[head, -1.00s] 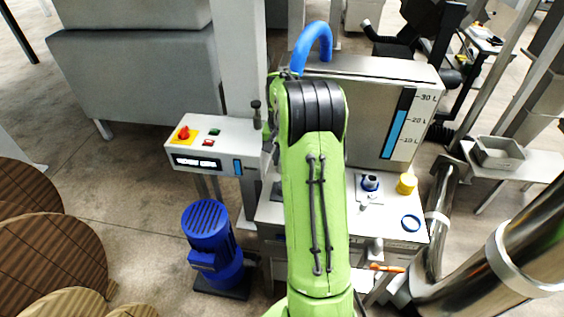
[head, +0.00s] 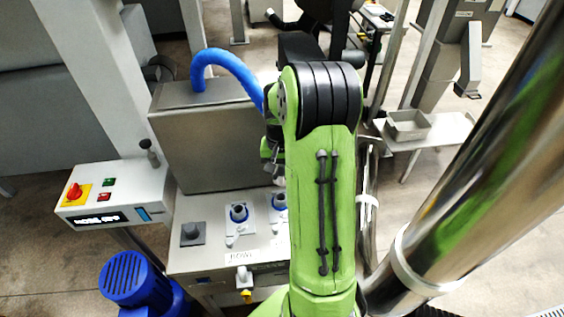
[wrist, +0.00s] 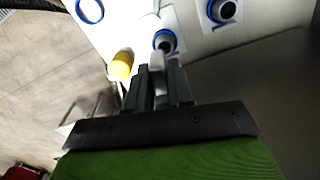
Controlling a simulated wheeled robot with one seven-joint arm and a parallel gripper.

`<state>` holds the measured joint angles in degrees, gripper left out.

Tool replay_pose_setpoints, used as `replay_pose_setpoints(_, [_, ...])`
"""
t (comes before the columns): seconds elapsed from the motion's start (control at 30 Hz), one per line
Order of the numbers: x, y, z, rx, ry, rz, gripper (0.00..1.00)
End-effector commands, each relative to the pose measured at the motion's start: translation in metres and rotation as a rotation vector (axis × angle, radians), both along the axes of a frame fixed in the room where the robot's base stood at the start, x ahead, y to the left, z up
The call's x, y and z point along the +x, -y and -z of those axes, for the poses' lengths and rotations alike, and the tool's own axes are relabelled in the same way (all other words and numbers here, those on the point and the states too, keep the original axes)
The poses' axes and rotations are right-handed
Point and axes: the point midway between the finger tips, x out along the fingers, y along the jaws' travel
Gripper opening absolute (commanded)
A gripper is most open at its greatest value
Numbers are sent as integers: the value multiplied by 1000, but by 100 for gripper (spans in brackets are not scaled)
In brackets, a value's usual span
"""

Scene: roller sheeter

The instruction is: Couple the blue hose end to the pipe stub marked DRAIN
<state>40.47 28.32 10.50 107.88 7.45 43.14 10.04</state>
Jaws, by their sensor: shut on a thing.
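The blue hose (head: 222,62) arcs from the top of the steel tank down to the right and passes behind my arm; its end is hidden. My gripper (wrist: 158,88) points at the bench and is shut on a light grey, lever-like piece (wrist: 157,66). I cannot tell whether this piece belongs to the hose end or a stub. A blue-ringed stub (wrist: 165,42) lies just beyond the jaws, and another (wrist: 222,10) is up and right. No DRAIN mark is readable.
The steel tank (head: 212,145) stands behind the bench. A control box (head: 115,195) is left, a thick steel pipe (head: 450,180) right.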

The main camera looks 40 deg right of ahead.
Motion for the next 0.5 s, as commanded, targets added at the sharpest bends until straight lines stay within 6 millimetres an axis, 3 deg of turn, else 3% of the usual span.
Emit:
replay_pose_setpoints(0.17, [0, -1, 8, -1, 2, -3, 0])
replay_pose_setpoints(0.5, [0, -1, 51, -1, 1, -1, 0])
